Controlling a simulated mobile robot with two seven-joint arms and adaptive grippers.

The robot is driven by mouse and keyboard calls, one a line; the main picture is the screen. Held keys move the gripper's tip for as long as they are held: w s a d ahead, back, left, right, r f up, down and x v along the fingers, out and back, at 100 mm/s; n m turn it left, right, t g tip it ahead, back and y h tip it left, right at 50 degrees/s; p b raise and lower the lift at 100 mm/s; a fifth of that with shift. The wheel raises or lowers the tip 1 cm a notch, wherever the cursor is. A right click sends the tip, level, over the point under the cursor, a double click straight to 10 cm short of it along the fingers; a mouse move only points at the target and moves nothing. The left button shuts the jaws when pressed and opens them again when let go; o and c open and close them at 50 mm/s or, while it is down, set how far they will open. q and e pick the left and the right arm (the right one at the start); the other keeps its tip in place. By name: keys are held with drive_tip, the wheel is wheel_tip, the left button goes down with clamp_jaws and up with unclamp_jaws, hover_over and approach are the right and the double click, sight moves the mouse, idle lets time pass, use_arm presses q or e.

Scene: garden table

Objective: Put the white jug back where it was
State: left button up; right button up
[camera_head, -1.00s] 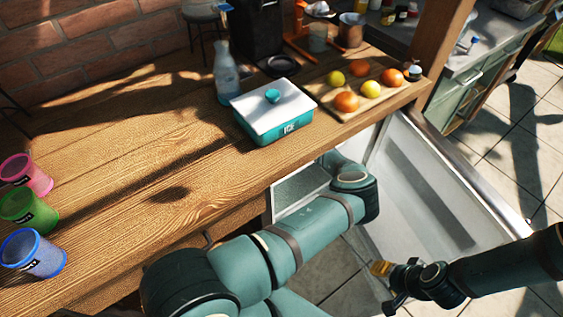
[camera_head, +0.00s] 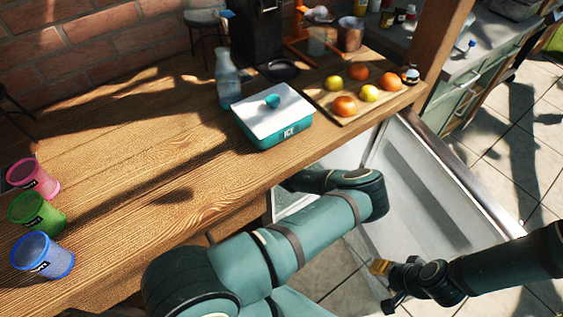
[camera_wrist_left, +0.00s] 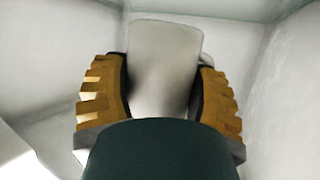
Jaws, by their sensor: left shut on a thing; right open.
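The white jug (camera_wrist_left: 165,60) shows in the left wrist view as a pale, smooth shape between the two yellow-ridged fingers. My left gripper (camera_wrist_left: 160,95) is shut on it, with pale walls around. In the head view the jug and my left gripper are hidden; my left arm reaches below the counter's edge, beside an open white fridge door (camera_head: 425,175). I cannot tell whether the jug touches a surface below it. My right gripper (camera_head: 384,286) is open and empty, low over the tiled floor.
On the wooden counter (camera_head: 150,155) stand a teal ice box (camera_head: 285,110), a glass bottle (camera_head: 228,80) and a fruit board (camera_head: 325,104). The counter's middle is clear.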

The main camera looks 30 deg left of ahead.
use_arm(q)
wheel_tip(320, 180, down, 7)
drive_tip(key=shift+r+b, duration=0.2)
drive_tip(key=shift+b, duration=1.05)
drive_tip(key=shift+s+a+f, duration=0.1)
drive_tip(key=shift+s+f, duration=0.05)
drive_tip(key=shift+s, duration=0.1)
drive_tip(key=shift+f, duration=0.15)
drive_tip(key=o, duration=1.3)
